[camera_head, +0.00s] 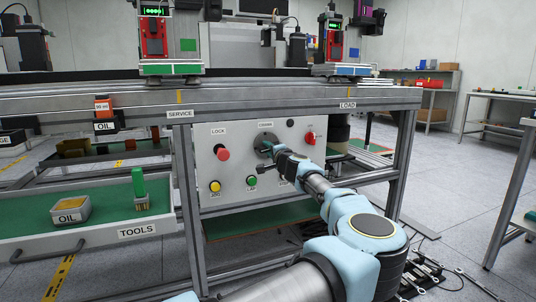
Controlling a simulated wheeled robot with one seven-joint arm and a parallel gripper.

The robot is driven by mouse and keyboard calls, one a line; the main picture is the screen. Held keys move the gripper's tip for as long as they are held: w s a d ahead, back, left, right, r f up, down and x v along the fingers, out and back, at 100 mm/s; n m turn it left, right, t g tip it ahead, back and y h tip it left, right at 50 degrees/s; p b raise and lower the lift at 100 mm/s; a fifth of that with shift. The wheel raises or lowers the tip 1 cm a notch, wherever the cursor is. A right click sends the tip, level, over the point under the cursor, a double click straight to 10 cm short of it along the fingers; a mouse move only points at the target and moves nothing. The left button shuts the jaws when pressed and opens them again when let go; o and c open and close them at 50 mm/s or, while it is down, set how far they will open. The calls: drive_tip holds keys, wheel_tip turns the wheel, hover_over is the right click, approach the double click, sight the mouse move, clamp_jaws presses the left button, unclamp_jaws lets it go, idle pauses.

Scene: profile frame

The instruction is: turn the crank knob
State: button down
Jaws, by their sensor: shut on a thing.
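The crank (262,141) is a dark grey round part on the pale control panel (208,138), under a small label. My gripper (272,152) reaches it from the lower right and is shut at the crank, on its knob. The knob itself is hidden behind the fingers, and the fingertips are too small to show the grip in detail. My blue and grey arm comes up from the bottom of the picture.
The panel also has a red LOCK button (223,154), a yellow button (215,186), a green button (251,181) and a red switch (309,138). A bench rail (240,103) runs above. An open TOOLS drawer (80,241) juts out at left. Tools lie on the floor at right.

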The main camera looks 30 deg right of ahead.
idle(0.4)
drive_tip(key=c, duration=0.7)
unclamp_jaws()
drive_tip(key=shift+s, duration=0.1)
drive_tip(key=s, duration=0.3)
drive_tip(key=s+a+p, duration=0.1)
drive_tip(key=s, duration=0.6)
drive_tip(key=shift+s+a, duration=0.15)
drive_tip(key=shift+s, duration=0.1)
